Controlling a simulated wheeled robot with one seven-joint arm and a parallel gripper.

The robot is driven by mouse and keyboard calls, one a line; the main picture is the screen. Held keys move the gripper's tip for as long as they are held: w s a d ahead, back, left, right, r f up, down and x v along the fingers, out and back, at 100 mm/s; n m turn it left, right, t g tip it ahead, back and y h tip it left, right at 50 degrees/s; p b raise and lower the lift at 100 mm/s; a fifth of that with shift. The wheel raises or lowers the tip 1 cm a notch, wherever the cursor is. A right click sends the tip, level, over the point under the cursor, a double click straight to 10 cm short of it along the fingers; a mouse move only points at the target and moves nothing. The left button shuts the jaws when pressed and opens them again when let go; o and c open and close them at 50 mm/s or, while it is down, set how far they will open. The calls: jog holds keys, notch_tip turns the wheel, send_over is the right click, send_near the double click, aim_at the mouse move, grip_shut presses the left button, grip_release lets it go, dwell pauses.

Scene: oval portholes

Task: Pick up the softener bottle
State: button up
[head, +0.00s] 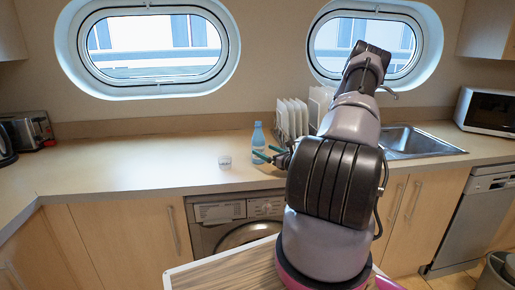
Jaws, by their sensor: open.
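The softener bottle (258,139) looks like a light blue bottle standing upright on the countertop, left of the dish rack. My gripper (263,153) has dark fingers with green tips. It is open, and its fingers show in front of the lower part of the bottle. I cannot tell from this view whether the bottle stands between the fingers or whether they touch it. My arm hides part of the counter to the right.
A small white cup (225,162) stands left of the bottle. A rack of white plates (291,119) is close to its right. The sink (414,143) and microwave (487,111) are further right, a toaster (29,130) far left. The left counter is clear.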

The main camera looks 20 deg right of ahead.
aim_at(254, 146)
jog(key=x, duration=0.7)
jog(key=shift+w+a+f, duration=0.15)
jog(key=shift+w+a, duration=0.05)
jog(key=shift+w, duration=0.05)
grip_shut()
